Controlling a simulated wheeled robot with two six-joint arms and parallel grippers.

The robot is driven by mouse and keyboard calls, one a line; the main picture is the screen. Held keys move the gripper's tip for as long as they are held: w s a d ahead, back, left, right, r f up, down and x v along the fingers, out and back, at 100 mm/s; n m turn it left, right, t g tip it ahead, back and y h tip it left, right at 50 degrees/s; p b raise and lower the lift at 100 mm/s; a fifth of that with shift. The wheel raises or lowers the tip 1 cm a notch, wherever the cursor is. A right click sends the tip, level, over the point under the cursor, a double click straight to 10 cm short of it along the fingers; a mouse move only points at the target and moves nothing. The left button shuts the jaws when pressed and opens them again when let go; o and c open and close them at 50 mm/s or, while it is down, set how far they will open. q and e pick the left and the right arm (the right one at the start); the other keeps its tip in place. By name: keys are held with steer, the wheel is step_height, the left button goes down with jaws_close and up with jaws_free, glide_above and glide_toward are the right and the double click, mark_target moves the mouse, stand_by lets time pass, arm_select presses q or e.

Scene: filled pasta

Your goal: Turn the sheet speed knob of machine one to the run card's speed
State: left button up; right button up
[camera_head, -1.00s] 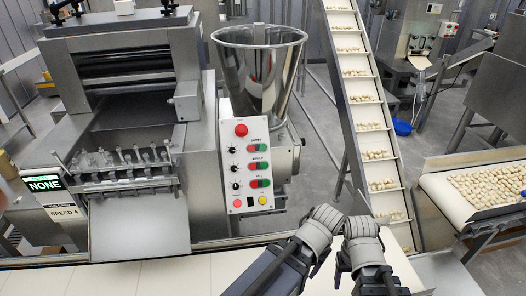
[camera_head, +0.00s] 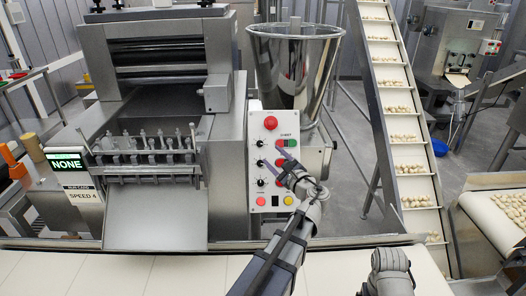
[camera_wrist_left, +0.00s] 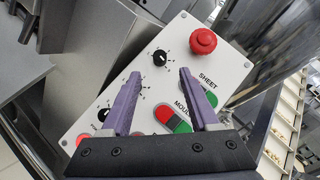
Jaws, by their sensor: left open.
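The white control panel (camera_head: 256,188) stands on machine one (camera_head: 228,165). Its black sheet speed knob (camera_head: 260,144) is the uppermost knob, left of the SHEET label; this knob (camera_wrist_left: 160,58) also shows in the left wrist view, its pointer too small to read. My left gripper (camera_head: 274,157) is in front of the panel, with its purple fingers apart and empty. In the wrist view the fingertips (camera_wrist_left: 160,75) appear just below the sheet knob; contact is not visible. The run card (camera_head: 83,195) reads SPEED 4. Only my right arm's wrist shows at lower right; its fingers are hidden.
A red stop button (camera_head: 271,123) is above the knob. A display (camera_head: 66,162) reads NONE. A steel hopper (camera_head: 293,65) and a sloping conveyor (camera_head: 405,140) stand behind and right.

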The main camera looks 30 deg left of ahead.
mark_target(261, 145)
arm_select(q)
steer(key=shift+x, duration=3.9)
jaws_close()
